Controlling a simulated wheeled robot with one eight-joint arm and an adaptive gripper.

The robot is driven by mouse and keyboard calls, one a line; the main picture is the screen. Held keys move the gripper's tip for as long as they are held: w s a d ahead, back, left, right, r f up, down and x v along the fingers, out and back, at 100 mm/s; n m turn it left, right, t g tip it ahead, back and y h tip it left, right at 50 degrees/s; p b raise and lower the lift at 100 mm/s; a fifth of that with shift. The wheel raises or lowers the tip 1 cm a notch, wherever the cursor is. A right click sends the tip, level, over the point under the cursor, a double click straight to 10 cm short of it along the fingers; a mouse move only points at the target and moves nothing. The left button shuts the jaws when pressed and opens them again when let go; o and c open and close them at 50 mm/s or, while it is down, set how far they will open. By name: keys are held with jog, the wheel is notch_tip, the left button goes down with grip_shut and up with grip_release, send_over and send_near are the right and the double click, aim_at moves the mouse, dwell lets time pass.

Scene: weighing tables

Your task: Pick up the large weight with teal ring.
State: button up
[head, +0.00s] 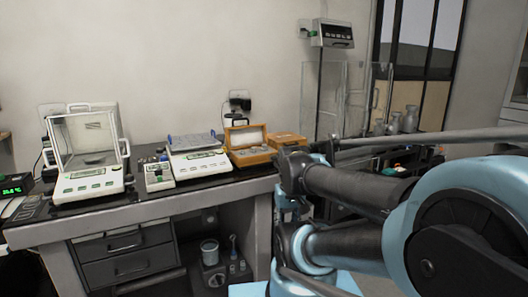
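Several grey metal weights stand on a surface behind my arm at the right in the head view, among them a left one (379,127), a middle one (393,123) and a taller right one (410,118). They are small in the picture, and I cannot make out a teal ring on any of them. My light blue and black arm fills the right foreground and hides part of the area below the weights. I cannot pick out my gripper's fingers, so its place relative to the weights does not show.
A grey bench (150,208) at the left carries a glass-fronted balance (88,184), a flat scale (200,166), a small device (158,177) and an open wooden weight box (250,156). A clear glass enclosure (308,105) stands behind my arm. Drawers (127,266) are under the bench.

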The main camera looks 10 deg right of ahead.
jog(key=shift+o, duration=0.6)
jog(key=shift+w+a, duration=0.1)
jog(key=shift+a, duration=0.05)
jog(key=shift+o, duration=0.7)
jog(key=shift+s+r, duration=0.25)
notch_tip(320, 180, up, 29)
jog(key=m+y, duration=0.4)
jog(key=m, duration=2.1)
send_over(265, 145)
jog(key=s+d, duration=0.3)
jog(key=d, duration=0.3)
jog(key=x, duration=1.6)
jog(key=shift+w+a+f, duration=0.15)
jog(key=shift+w+f, duration=0.1)
jog(key=shift+w, duration=0.1)
grip_shut()
